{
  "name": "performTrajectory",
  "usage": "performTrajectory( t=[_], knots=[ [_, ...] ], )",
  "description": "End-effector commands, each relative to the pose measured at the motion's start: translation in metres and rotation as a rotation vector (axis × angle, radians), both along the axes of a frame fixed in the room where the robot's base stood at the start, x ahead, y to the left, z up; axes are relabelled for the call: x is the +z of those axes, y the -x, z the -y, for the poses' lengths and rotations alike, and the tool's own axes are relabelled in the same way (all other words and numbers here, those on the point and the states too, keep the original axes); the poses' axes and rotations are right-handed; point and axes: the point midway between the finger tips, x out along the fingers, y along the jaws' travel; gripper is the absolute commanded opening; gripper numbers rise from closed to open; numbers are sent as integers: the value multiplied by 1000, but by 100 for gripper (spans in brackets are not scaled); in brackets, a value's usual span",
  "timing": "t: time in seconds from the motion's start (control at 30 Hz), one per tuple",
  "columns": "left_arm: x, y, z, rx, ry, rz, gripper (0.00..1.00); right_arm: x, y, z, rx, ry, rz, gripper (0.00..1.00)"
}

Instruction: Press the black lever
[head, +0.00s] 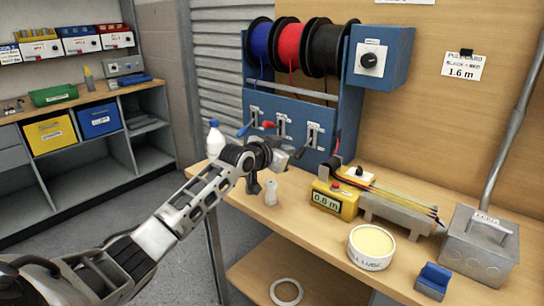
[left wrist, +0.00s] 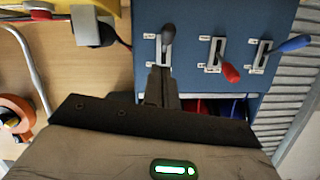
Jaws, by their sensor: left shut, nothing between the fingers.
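The black lever (left wrist: 168,36) sits in a slotted plate on the blue panel (head: 287,105), beside the red lever (head: 268,124) and the blue lever (head: 243,131). The red (left wrist: 229,73) and blue (left wrist: 294,43) levers also show in the left wrist view. My left gripper (head: 294,153) is at the panel's lower front, by the black lever. Its fingers (left wrist: 159,72) are shut and empty, with tips at the lower end of the black lever's slot in the left wrist view. Whether they touch the lever cannot be told. My right gripper is not in view.
Blue, red and black wire spools (head: 293,47) hang above the panel. On the bench stand a white bottle (head: 215,139), a small whitish cylinder (head: 271,192), a yellow meter (head: 334,201), a tub (head: 371,248), a grey metal box (head: 479,246) and a blue block (head: 433,281).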

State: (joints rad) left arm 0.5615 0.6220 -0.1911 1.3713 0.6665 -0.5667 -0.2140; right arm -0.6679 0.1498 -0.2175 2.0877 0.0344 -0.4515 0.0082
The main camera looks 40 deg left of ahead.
Motion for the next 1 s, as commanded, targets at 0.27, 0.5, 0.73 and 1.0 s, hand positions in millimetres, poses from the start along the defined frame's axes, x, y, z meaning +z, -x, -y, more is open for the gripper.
performTrajectory(
  t=[0.27,0.5,0.73,1.0],
  knots=[
    [-10,46,-2,0,-2,0,0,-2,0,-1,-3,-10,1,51],
    [-11,57,-3,1,0,1,0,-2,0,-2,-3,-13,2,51],
    [-11,57,-3,1,0,2,0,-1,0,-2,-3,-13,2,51],
    [-11,57,-2,0,0,1,0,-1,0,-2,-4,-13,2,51]
  ],
)
